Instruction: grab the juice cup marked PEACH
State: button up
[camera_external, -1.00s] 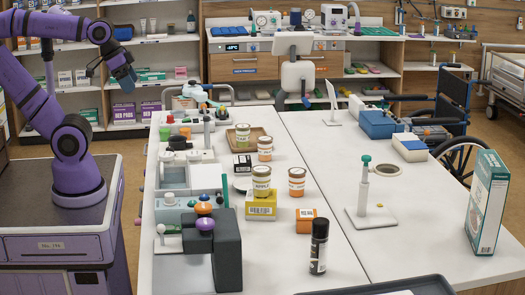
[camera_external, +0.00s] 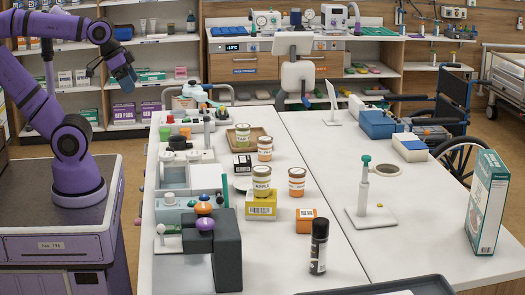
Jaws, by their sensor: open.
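Several small juice cups with pale lids stand on the white table (camera_external: 330,255). One cup with an orange-brown label (camera_external: 297,184) stands at the middle; a similar orange-labelled cup (camera_external: 265,150) stands farther back. Their print is too small to read, so I cannot tell which is PEACH. A green-labelled cup (camera_external: 261,184), apparently APPLE, stands on a yellow box (camera_external: 261,206). Another green-labelled cup (camera_external: 243,135) stands on a brown tray (camera_external: 262,135). My gripper (camera_external: 126,84) is open and empty, raised at the left, well away from the cups.
An orange box (camera_external: 305,221) and a black-capped bottle (camera_external: 319,246) stand in front of the cups. A dark grey device (camera_external: 227,255) with knobs fills the near left. A black-and-white box (camera_external: 242,164) stands beside the farther orange-labelled cup. Table right of the cups is mostly clear.

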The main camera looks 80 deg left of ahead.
jog(key=w+a+n+y, duration=0.1)
jog(key=w+a, duration=0.4)
jog(key=w, duration=0.7)
jog(key=w+a+n, duration=0.1)
jog(key=w+a, duration=0.4)
jog(key=w, duration=0.7)
jog(key=n+g, duration=0.1)
jog(key=n, duration=0.2)
send_over(264, 139)
jog(key=s+d, duration=0.2)
jog(key=s, duration=0.1)
notch_tip(264, 139, down, 29)
jog(key=shift+y, duration=0.4)
jog(key=x, duration=0.5)
jog(key=shift+a, duration=0.2)
jog(key=shift+a+x, duration=0.15)
jog(key=shift+x, duration=1.35)
jog(key=shift+a+x, duration=0.1)
jog(key=shift+x, duration=1.45)
